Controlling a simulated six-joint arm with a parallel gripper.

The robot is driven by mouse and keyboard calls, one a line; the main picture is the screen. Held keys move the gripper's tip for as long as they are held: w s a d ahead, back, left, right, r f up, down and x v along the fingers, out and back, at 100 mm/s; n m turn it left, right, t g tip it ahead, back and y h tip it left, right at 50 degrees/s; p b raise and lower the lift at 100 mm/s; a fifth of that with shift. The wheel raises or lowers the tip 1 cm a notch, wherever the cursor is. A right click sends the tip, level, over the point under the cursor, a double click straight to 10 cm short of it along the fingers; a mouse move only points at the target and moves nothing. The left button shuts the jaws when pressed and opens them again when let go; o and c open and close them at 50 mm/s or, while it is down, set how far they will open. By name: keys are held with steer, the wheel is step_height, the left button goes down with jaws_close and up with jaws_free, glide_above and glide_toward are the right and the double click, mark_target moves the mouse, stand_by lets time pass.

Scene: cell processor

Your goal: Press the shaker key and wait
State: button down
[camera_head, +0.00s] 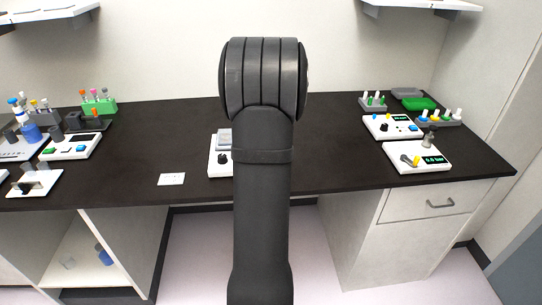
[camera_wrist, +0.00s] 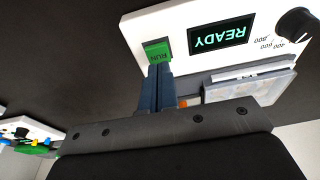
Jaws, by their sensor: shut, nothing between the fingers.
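The shaker is a white device (camera_wrist: 180,35) in the wrist view, seen upside down. Its dark display (camera_wrist: 220,36) reads READY in green. A green key (camera_wrist: 157,51) marked RUN sits beside the display, and a black knob (camera_wrist: 296,24) with speed marks is at the right. My gripper (camera_wrist: 161,68) is shut and empty, with its blue-grey fingertips right at the edge of the RUN key. I cannot tell whether they touch it. In the head view my arm hides my gripper and most of a white device (camera_head: 214,163), apparently the shaker.
A clear plate (camera_wrist: 250,92) lies beside the fingers in the wrist view. On the dark bench (camera_head: 330,150), a white device with a display (camera_head: 418,157) and racks stand at the right. Other devices (camera_head: 70,147) stand left. A white card (camera_head: 171,179) lies near the front edge.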

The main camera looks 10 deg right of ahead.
steer(key=shift+f, duration=0.1)
stand_by(0.3)
steer(key=shift+f, duration=0.8)
steer(key=shift+r, duration=0.9)
steer(key=shift+r, duration=2.55)
